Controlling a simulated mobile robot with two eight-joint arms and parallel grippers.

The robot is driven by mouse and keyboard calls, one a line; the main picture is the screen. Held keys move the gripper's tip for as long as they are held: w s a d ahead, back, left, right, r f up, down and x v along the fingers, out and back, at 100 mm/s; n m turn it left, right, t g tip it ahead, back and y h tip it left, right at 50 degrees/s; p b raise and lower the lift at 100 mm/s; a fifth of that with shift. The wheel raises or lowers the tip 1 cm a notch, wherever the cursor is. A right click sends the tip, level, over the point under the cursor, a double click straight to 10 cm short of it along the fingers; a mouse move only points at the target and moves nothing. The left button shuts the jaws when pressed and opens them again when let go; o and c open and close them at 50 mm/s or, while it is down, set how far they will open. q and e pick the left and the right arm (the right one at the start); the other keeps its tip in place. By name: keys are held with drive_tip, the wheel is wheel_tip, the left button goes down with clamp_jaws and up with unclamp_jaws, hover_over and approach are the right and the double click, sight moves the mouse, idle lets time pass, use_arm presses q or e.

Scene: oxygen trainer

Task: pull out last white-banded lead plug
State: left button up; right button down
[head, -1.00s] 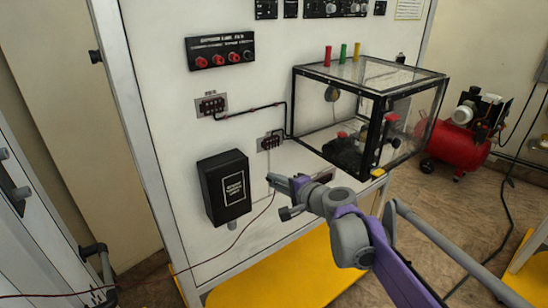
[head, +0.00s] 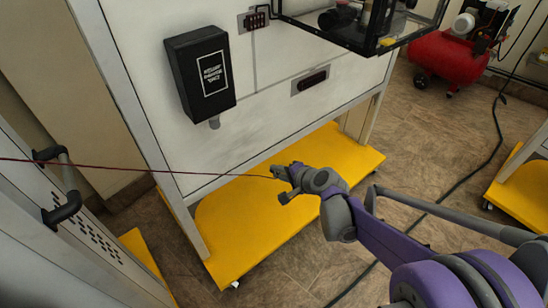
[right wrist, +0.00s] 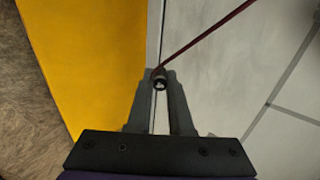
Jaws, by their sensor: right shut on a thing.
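My right gripper (head: 277,173) is shut on a small dark lead plug (right wrist: 160,83), which shows between the fingertips in the right wrist view as a round end with a pale ring. A thin dark red lead (head: 130,167) runs from the gripper to the left in a nearly straight line and leaves the picture. The gripper is over the yellow base, below the white panel (head: 290,112) and apart from the small socket block (head: 256,18) at the top. Whether other plugs sit in that block is too small to tell. My left gripper is not in view.
A black box (head: 200,72) hangs on the panel. The clear-walled case (head: 370,40) juts out at the top. A yellow base (head: 245,215) lies below. A cabinet handle (head: 62,185) is at the left, and a red compressor (head: 445,55) stands at the back right.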

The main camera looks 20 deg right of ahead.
drive_tip(key=shift+s+f, duration=0.1)
drive_tip(key=shift+f, duration=0.35)
drive_tip(key=c, duration=0.7)
unclamp_jaws()
drive_tip(key=shift+c, duration=0.2)
drive_tip(key=shift+r, duration=0.1)
drive_tip(key=p+v, duration=0.3)
drive_tip(key=v, duration=0.7)
drive_tip(key=shift+s+r, duration=0.25)
drive_tip(key=shift+s, duration=0.05)
drive_tip(key=shift+d, duration=0.1)
